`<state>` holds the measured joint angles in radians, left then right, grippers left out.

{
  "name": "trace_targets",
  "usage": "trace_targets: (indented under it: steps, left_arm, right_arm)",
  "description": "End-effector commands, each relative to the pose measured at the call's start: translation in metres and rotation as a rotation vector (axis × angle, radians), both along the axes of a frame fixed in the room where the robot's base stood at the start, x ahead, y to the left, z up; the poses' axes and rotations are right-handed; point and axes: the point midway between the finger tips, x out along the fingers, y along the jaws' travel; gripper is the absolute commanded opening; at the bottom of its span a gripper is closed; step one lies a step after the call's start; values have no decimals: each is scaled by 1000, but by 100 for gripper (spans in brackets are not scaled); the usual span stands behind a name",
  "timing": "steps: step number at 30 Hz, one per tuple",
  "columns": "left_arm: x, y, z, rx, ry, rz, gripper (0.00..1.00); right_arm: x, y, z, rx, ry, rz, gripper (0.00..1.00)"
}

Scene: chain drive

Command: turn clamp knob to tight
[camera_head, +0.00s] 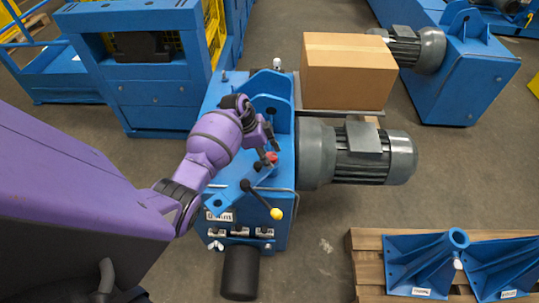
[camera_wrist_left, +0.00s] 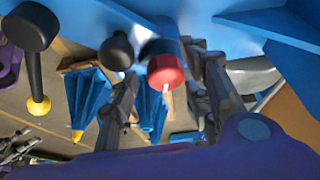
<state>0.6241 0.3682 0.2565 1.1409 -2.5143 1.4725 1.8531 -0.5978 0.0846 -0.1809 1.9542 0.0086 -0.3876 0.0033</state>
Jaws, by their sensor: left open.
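The clamp knob (camera_head: 271,157) is small and red and sits on top of the blue machine (camera_head: 225,170). In the left wrist view the knob (camera_wrist_left: 165,70) shows a white mark on its lower side. My left gripper (camera_head: 267,150) reaches over the machine to the knob. In the left wrist view my left gripper (camera_wrist_left: 162,75) has its two dark fingers spread, with the red knob between them. I cannot tell whether either finger touches it. My right gripper is not in view.
A black lever with a yellow ball (camera_head: 277,213) stands close in front of the knob. A blue upright bracket (camera_head: 272,95) rises behind it. A grey motor (camera_head: 370,155) and a cardboard box (camera_head: 346,72) are to the right. A pallet (camera_head: 367,268) holds blue brackets.

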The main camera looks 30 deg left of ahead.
Motion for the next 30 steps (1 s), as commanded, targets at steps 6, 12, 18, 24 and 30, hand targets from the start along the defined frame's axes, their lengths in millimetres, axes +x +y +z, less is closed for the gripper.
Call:
trace_targets:
  steps: [6,12,18,24,30]
  left_arm:
    - [1,-1,-1,-1,-3,-1,44]
    - [1,-1,-1,-1,-3,-1,27]
    - [0,-2,-1,-2,-1,-2,3]
    - [0,-2,-2,-3,2,-5,3]
    - [-1,-3,-3,-4,5,-10,3]
  right_arm:
    - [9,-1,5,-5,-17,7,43]
    - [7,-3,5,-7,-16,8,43]
    - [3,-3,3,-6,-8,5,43]
    - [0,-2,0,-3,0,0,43]
    - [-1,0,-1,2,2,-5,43]
